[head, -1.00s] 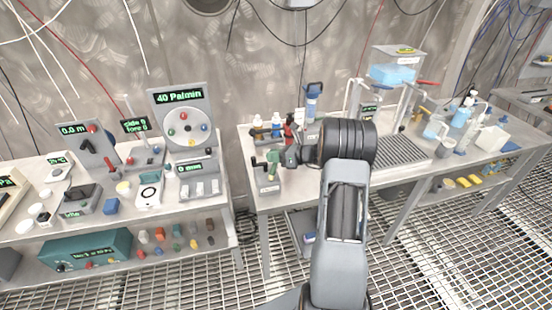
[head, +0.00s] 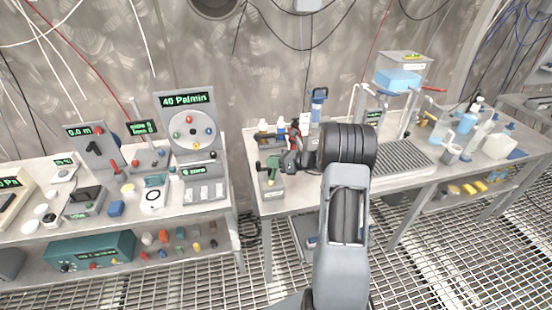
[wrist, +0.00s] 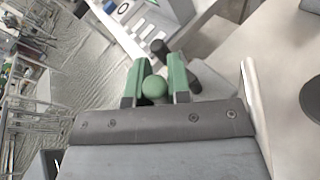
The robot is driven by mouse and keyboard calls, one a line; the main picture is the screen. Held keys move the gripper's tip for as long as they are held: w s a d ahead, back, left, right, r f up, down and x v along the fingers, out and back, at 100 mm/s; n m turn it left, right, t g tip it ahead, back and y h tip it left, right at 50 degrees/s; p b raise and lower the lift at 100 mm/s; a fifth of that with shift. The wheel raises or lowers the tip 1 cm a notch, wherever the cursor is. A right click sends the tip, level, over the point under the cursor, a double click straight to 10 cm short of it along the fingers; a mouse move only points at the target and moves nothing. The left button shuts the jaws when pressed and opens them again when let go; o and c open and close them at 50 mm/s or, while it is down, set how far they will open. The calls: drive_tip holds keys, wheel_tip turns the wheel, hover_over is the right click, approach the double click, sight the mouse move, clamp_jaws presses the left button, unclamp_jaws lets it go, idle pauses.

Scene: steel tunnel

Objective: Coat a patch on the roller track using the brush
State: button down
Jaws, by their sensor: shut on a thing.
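My gripper (wrist: 154,86) shows in the wrist view with two green fingers shut on a green round-ended handle (wrist: 154,90). I cannot tell whether this is the brush; no bristles show. A dark cylinder (wrist: 160,48) lies just beyond the fingers. In the head view my gripper (head: 272,166) is over the left end of the right bench, just above a small labelled grey block (head: 271,192). A tray of parallel grey bars (head: 400,158), possibly the roller track, lies on the same bench to the right of my arm. No coated patch can be made out.
Several small bottles (head: 282,128) and a blue-topped cylinder (head: 318,103) stand behind the gripper. Pumps, a clear tank (head: 400,72) and jugs (head: 498,146) crowd the bench's back and right. The left bench (head: 130,212) holds instruments. A gap with grated floor separates the benches.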

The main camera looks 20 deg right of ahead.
drive_tip(key=shift+s+d+f, duration=0.2)
drive_tip(key=shift+s+d, duration=0.15)
drive_tip(key=shift+s, duration=0.2)
drive_tip(key=shift+s+r, duration=0.25)
drive_tip(key=shift+s, duration=0.15)
drive_tip(key=shift+s+a+r, duration=0.1)
drive_tip(key=shift+a+r, duration=0.15)
drive_tip(key=shift+a, duration=0.35)
drive_tip(key=shift+w+d, duration=0.15)
drive_tip(key=shift+w, duration=0.55)
drive_tip(key=shift+w+d, duration=0.1)
drive_tip(key=shift+w, duration=0.6)
drive_tip(key=shift+w+r, duration=0.25)
drive_tip(key=shift+r, duration=0.1)
